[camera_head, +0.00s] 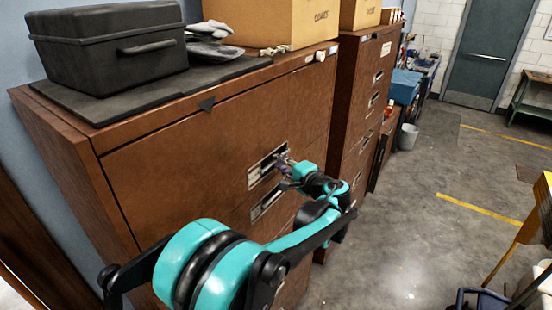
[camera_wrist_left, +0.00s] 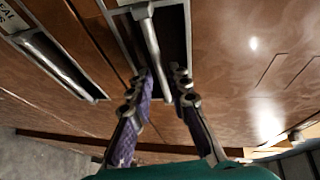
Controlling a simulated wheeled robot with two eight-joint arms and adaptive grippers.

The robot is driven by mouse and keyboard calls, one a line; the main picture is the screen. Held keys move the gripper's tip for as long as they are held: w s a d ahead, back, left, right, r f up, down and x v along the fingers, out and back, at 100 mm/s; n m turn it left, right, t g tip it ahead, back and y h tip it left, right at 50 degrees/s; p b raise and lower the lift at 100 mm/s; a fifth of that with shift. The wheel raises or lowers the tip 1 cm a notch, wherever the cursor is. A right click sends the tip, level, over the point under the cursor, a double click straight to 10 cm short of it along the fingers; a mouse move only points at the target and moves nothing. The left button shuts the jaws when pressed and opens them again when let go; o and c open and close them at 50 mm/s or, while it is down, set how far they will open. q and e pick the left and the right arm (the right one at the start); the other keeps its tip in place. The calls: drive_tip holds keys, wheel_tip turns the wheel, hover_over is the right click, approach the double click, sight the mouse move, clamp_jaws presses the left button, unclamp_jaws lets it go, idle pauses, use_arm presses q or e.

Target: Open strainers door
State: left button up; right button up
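The brown metal cabinet (camera_head: 185,152) stands at the left, with wide fronts that have recessed pull handles. Its upper front looks shut. The upper handle (camera_head: 266,166) is a metal bar in a pale frame; I cannot read its label. My left gripper (camera_head: 286,160) is at the right end of this handle. In the left wrist view, the left gripper's purple-padded fingers (camera_wrist_left: 167,80) are apart, with the end of the handle bar (camera_wrist_left: 151,45) between them, closer to the left finger. A dark gap shows beside the right finger. My right gripper is in neither view.
A second handle (camera_head: 266,204) sits just below. A black case (camera_head: 108,55) and cardboard boxes (camera_head: 270,22) stand on top. Another brown cabinet (camera_head: 357,95) adjoins on the right. A grey bucket (camera_head: 408,137) stands beyond it.

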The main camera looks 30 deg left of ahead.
use_arm(q)
drive_tip(key=shift+x, duration=1.4)
clamp_jaws()
